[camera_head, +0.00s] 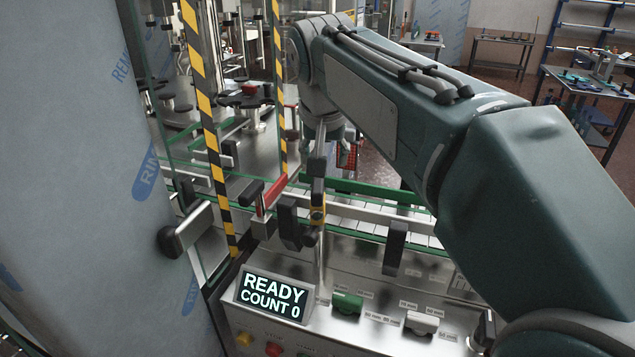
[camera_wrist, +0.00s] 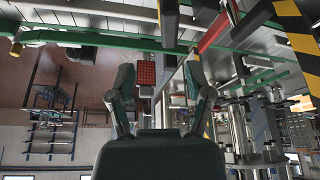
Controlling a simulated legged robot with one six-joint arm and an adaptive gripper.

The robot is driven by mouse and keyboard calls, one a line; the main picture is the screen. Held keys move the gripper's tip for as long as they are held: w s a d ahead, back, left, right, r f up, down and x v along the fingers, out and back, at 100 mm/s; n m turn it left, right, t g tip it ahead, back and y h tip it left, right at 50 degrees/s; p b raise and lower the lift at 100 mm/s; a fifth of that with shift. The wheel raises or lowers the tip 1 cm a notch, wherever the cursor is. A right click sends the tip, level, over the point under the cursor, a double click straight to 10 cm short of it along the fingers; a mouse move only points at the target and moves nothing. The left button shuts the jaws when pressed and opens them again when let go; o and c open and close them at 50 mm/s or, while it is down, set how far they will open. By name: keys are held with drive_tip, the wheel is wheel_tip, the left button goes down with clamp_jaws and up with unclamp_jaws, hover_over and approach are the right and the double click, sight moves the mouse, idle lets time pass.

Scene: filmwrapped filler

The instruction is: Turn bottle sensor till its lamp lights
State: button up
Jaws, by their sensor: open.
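What looks like the bottle sensor (camera_head: 317,214), a small yellow and black block, sits on an upright metal post beside the conveyor rail in the head view. A yellow and black part at the top of the wrist view (camera_wrist: 169,18) looks like the same thing. I cannot make out a lit lamp on it. My gripper (camera_wrist: 160,78) is open and empty in the wrist view, its two fingers well apart and clear of the sensor. In the head view my wrist hangs just above and behind the post, and the fingers are mostly hidden.
A display (camera_head: 272,295) reads READY COUNT 0. A green knob (camera_head: 347,302) and a white knob (camera_head: 422,322) sit on the panel. A red-handled part (camera_head: 268,197), black clamps and a striped yellow-black post (camera_head: 212,130) stand close left. A red crate (camera_wrist: 147,72) is beyond my fingers.

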sight(317, 184)
drive_tip(key=w+f, duration=0.1)
drive_tip(key=f, duration=0.1)
drive_tip(key=w+a+f, duration=0.1)
drive_tip(key=f, duration=0.1)
drive_tip(key=w+a+f, duration=0.1)
drive_tip(key=f, duration=0.2)
drive_tip(key=shift+f, duration=0.1)
drive_tip(key=shift+w+d+f, duration=0.1)
drive_tip(key=shift+d+f, duration=0.05)
drive_tip(key=shift+f, duration=0.1)
drive_tip(key=shift+w+d+f, duration=0.1)
drive_tip(key=shift+d+f, duration=0.05)
drive_tip(key=shift+d, duration=0.35)
drive_tip(key=shift+a, duration=0.3)
clamp_jaws()
